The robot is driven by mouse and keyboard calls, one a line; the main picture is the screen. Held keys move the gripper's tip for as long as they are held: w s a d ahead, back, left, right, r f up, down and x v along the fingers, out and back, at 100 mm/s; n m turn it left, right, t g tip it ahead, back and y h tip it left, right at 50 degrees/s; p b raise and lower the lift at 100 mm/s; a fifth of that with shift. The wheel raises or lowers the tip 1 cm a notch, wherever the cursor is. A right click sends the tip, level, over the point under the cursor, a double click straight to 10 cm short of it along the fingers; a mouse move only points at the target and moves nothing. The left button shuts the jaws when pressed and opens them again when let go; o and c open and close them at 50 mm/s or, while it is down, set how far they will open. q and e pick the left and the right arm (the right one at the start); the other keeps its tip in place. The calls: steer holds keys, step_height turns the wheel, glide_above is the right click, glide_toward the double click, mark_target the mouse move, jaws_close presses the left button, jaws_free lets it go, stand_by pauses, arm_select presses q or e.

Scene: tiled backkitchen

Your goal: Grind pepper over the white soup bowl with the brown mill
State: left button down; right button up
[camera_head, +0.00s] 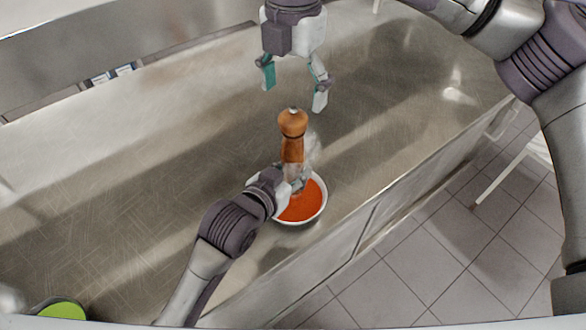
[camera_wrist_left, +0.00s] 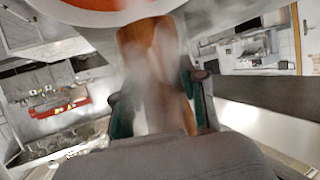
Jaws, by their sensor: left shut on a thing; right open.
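The brown mill (camera_head: 292,124) stands upright over the white soup bowl (camera_head: 324,205), which holds orange-red soup (camera_head: 303,208). My left gripper (camera_head: 296,180) is shut on the lower part of the mill and partly hides the bowl. In the left wrist view the mill (camera_wrist_left: 132,42) is between the fingers of my left gripper (camera_wrist_left: 160,105), and a part of the bowl (camera_wrist_left: 65,12) shows at the top edge. My right gripper (camera_head: 293,90) is open and empty, just above the mill's knob in the picture, apart from it.
The steel counter (camera_head: 130,170) is mostly clear around the bowl. Its front edge runs close to the bowl, with the tiled floor (camera_head: 430,260) beyond. A green round thing (camera_head: 60,309) is at the lower left. A white-legged piece (camera_head: 505,170) stands at the right.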

mark_target(293, 115)
steer(key=shift+n, duration=0.9)
steer(key=n, duration=0.8)
steer(key=shift+f, duration=1.55)
steer(key=shift+f, duration=0.15)
